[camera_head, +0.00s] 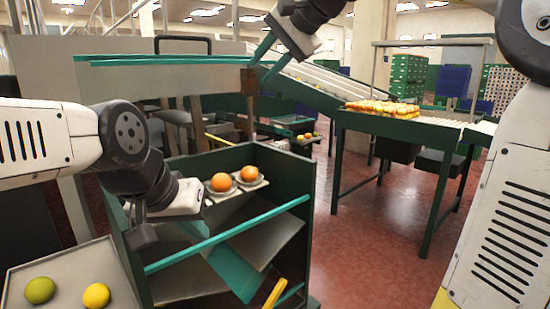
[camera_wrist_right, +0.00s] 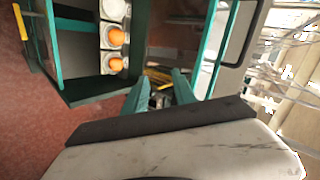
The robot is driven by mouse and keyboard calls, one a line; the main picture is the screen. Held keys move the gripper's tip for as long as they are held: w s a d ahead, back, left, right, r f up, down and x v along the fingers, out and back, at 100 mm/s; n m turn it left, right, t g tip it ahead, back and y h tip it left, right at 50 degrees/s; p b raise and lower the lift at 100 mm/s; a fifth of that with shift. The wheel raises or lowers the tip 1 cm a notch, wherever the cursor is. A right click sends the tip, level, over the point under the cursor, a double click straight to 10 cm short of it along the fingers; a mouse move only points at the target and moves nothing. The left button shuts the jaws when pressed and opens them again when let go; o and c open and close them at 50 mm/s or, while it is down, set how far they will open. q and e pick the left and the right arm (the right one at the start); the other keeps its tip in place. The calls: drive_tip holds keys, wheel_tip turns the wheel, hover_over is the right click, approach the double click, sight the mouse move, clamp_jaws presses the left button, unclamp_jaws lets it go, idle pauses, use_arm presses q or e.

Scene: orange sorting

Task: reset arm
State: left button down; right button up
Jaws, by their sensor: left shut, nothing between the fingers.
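Two oranges, one nearer (camera_head: 221,182) and one farther (camera_head: 249,173), sit in grey cups on the green-framed stand (camera_head: 300,190). In the right wrist view they show as two orange fruits (camera_wrist_right: 117,37) (camera_wrist_right: 116,64) in a row of pale cups. My left gripper (camera_head: 142,228) is shut and empty, beside the stand's left front edge and left of the oranges. My right gripper (camera_head: 268,60) is raised above and behind the stand. Its teal fingers stand apart in the right wrist view (camera_wrist_right: 160,92), with nothing between them.
A pale tray (camera_head: 70,262) at the lower left bears a green fruit (camera_head: 39,290) and a yellow fruit (camera_head: 96,296). A teal bar (camera_head: 230,232) crosses the stand's front. A green-legged table (camera_head: 425,128) with orange fruit stands at the right. Red floor between is clear.

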drive_tip(key=s+d+f+n+h, duration=0.1)
drive_tip(key=s+d+f, duration=0.4)
drive_tip(key=s+f, duration=0.2)
drive_tip(key=s+d+f+n+h, duration=0.2)
drive_tip(key=s+d+f, duration=0.4)
drive_tip(key=f, duration=0.5)
drive_tip(key=s+d+f+n+h, duration=0.2)
drive_tip(key=s+d+f, duration=0.4)
drive_tip(key=s+f, duration=0.2)
drive_tip(key=shift+s+f, duration=0.15)
drive_tip(key=shift+f, duration=0.8)
